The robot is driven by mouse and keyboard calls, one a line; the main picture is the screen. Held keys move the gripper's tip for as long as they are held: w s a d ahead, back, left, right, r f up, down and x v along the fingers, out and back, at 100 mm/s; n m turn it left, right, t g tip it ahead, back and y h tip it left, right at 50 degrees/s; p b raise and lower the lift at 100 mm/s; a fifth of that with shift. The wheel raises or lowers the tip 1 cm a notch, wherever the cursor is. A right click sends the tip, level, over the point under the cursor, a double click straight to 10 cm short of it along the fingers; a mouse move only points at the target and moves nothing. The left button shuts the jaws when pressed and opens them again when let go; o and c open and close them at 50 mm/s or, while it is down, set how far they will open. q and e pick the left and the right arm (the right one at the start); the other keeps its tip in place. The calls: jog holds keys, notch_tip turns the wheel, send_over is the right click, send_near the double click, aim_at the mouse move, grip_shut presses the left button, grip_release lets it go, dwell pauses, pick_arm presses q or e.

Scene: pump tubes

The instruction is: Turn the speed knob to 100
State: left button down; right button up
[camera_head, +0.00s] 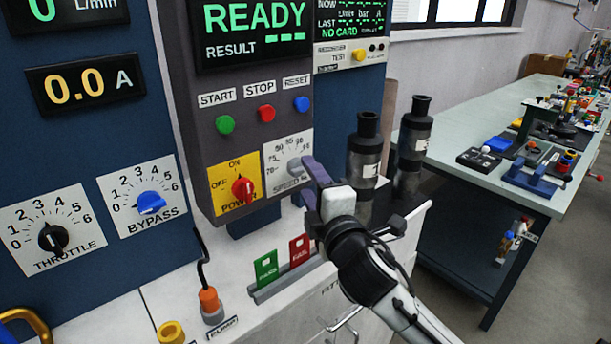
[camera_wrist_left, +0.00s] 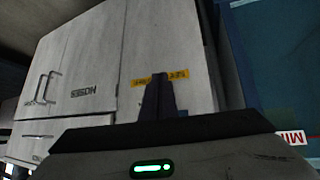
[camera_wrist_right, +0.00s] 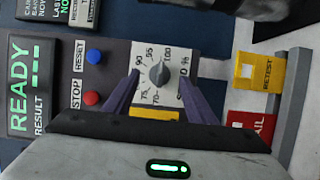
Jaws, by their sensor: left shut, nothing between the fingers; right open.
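The speed knob (camera_head: 294,165) is a small grey knob on a white dial plate, right of the yellow power plate. It also shows in the right wrist view (camera_wrist_right: 159,74), with numbers around it; its exact setting is too small to read surely. My right gripper (camera_head: 311,180) is open in front of the dial and partly covers its right side in the head view. In the right wrist view its two purple fingers (camera_wrist_right: 160,88) stand on either side of the knob, with no clear contact. My left gripper (camera_wrist_left: 158,80) is shut and empty, facing a cabinet.
The red power knob (camera_head: 243,189) is close left of the dial. Start, stop and reset buttons (camera_head: 266,114) are above. Green and red cards (camera_head: 299,250) stand in a rack below. Two dark cylinders (camera_head: 365,150) stand right of my right gripper.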

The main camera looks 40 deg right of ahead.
jog(key=v, duration=0.6)
jog(key=shift+s+b, duration=0.2)
jog(key=shift+b, duration=0.1)
jog(key=s+a+f+m+g+y, duration=0.15)
jog(key=s+f+m+g, duration=0.25)
jog(key=f, duration=0.5)
jog(key=s+a+f+m+g+y, duration=0.1)
jog(key=s+a+f+m+g, duration=0.2)
jog(key=f, duration=0.6)
jog(key=s+a+f+m+g+y, duration=0.2)
jog(key=s+a+f+m+g, duration=0.1)
jog(key=s+f, duration=0.35)
jog(key=s+a+f+m+g+y, duration=0.25)
jog(key=s+f+g, duration=0.2)
jog(key=s, duration=0.35)
jog(key=w+a+f+t, duration=0.1)
jog(key=a+f+t, duration=0.1)
jog(key=f, duration=0.4)
jog(key=w+a+f+t+y, duration=0.1)
jog(key=w+a+f+t, duration=0.1)
jog(key=f, duration=0.3)
jog(key=shift+w+a+f+t, duration=0.25)
jog(key=shift+a+f+t, duration=0.15)
jog(key=shift+a+t, duration=0.4)
